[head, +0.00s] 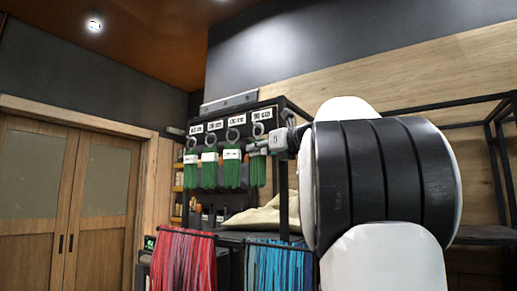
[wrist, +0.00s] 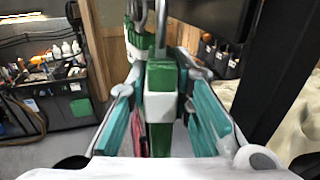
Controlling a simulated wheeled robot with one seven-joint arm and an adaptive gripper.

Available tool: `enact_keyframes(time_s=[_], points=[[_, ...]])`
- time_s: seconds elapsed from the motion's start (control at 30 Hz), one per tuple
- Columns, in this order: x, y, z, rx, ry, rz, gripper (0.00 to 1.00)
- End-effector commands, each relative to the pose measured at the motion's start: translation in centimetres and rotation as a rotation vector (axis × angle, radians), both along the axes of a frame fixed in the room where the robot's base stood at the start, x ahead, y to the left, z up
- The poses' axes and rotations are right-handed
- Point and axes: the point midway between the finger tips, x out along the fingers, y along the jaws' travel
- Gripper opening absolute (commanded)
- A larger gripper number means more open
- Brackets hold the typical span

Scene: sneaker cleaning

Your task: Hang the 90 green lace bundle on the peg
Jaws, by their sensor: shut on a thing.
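My gripper (head: 258,147) is shut on the 90 green lace bundle (head: 258,171), at the right end of a row of green bundles. In the wrist view the gripper's teal pads (wrist: 160,112) flank the bundle's white band, and the green body (wrist: 160,75) stands upright between them. A grey ring (head: 258,129) tops the bundle, just under the rightmost label (head: 262,114), where the peg is not clearly visible. I cannot tell whether the ring is around the peg or just in front of it.
Other green bundles (head: 209,169) hang by rings to the left, close to the held one. Red laces (head: 182,262) and blue laces (head: 277,268) hang below. A black rack post (head: 283,190) stands just right. A beige cloth bag (head: 262,218) lies on the shelf behind.

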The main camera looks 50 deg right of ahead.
Motion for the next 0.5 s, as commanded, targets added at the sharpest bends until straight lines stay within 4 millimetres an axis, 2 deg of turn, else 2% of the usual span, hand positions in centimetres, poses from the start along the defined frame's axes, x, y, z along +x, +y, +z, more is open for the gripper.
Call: enact_keyframes(time_s=[0.27,0.3,0.37,0.4,0.5], points=[[-0.01,0.01,0.02,0.000,0.000,0.000,0.00],[-0.01,0.01,0.02,0.000,0.000,0.000,0.27],[-0.01,0.01,0.02,0.000,0.000,0.000,0.41],[-0.01,0.01,0.02,0.000,0.000,0.000,0.44],[-0.02,-0.01,0.02,0.000,0.000,0.000,0.44]])
